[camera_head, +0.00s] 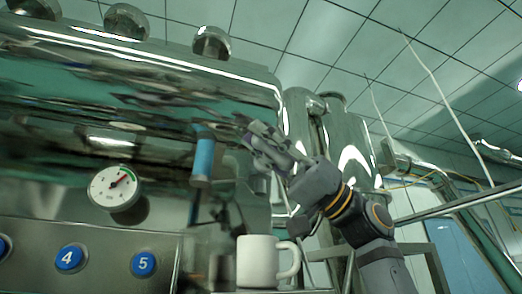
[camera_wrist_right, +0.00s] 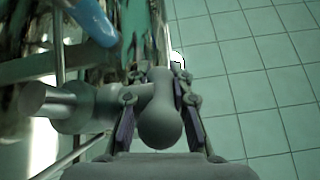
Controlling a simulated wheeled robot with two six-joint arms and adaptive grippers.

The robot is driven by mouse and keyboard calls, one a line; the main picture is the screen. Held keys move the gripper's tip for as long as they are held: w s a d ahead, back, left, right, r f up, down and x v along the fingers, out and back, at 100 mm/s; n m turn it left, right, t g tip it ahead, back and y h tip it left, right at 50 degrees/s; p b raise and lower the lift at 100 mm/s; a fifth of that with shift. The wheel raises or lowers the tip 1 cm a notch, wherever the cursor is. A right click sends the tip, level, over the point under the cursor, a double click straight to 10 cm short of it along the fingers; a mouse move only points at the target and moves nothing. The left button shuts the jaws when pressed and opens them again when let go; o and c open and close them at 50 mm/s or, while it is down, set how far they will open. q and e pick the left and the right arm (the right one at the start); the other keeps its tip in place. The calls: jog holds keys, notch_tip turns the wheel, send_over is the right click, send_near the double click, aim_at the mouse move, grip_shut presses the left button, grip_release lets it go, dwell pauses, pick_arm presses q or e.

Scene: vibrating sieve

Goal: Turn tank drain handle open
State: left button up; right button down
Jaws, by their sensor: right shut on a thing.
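The tank drain handle (camera_wrist_right: 160,122) is a grey lever with a rounded end, joined to a grey round valve stem (camera_wrist_right: 60,106) on the left in the wrist view. My right gripper (camera_wrist_right: 158,98) is shut on it, one finger on each side. In the head view my right gripper (camera_head: 262,145) is at the right end of the shiny metal tank (camera_head: 130,75); the handle is hard to make out there. My left gripper is in neither view.
A blue cylindrical grip (camera_head: 203,157) is left of my right gripper, also in the wrist view (camera_wrist_right: 93,20). A white mug (camera_head: 257,262) stands below. A pressure gauge (camera_head: 115,188) and blue buttons 4 (camera_head: 69,258) and 5 (camera_head: 144,265) are at left. Tiled floor (camera_wrist_right: 255,75) is clear.

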jog(key=c, duration=1.2)
grip_release()
jog(key=shift+d, duration=0.1)
jog(key=v, duration=1.2)
